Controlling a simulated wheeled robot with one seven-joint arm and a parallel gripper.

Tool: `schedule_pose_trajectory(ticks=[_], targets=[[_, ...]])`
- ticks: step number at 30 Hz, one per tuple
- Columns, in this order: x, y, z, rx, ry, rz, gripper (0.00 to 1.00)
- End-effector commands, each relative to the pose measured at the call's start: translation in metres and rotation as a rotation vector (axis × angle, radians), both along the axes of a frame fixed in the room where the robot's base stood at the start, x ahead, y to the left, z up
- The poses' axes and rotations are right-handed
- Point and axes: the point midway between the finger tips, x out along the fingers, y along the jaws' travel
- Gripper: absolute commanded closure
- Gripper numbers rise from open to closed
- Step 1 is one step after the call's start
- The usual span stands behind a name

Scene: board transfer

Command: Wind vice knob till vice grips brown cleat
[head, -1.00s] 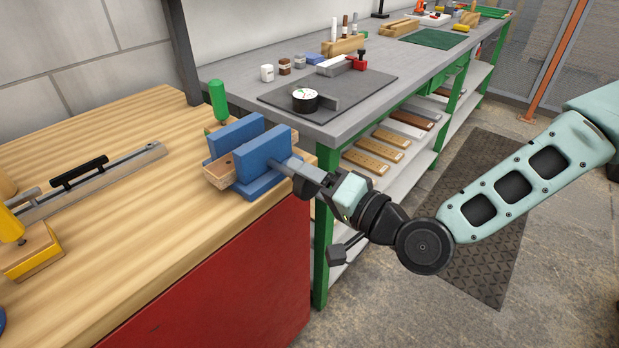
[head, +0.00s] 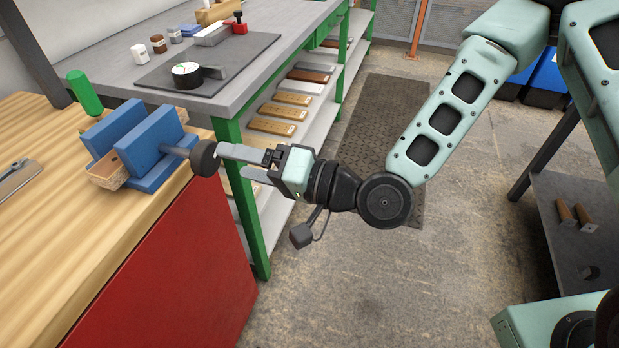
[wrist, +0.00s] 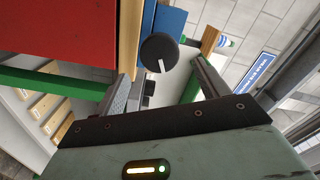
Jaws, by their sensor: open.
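The blue vice (head: 150,153) stands near the bench corner in the head view, with two upright jaws. The brown cleat (head: 106,173) lies between the jaws, its end showing at the near side. Whether both jaws touch it cannot be told. The dark round vice knob (head: 204,158) sits at the end of a grey shaft on the vice's right. In the wrist view the knob (wrist: 159,53) shows a white mark on its face. My gripper (head: 233,162) is open and empty, pointing at the knob from the right, its fingertips just short of it.
The wooden bench (head: 50,240) has a red front panel (head: 165,275). A grey table (head: 120,80) with green legs and shelves of boards stands close behind my gripper. Open floor lies to the right.

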Motion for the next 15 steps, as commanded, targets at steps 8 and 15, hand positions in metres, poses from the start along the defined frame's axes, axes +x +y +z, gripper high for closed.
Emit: schedule_pose_trajectory(ticks=[8, 15], targets=[[-0.017, -0.046, 0.008, 0.001, 0.004, -0.003, 0.26], [-0.019, -0.056, 0.008, 0.000, 0.004, -0.004, 0.26]])
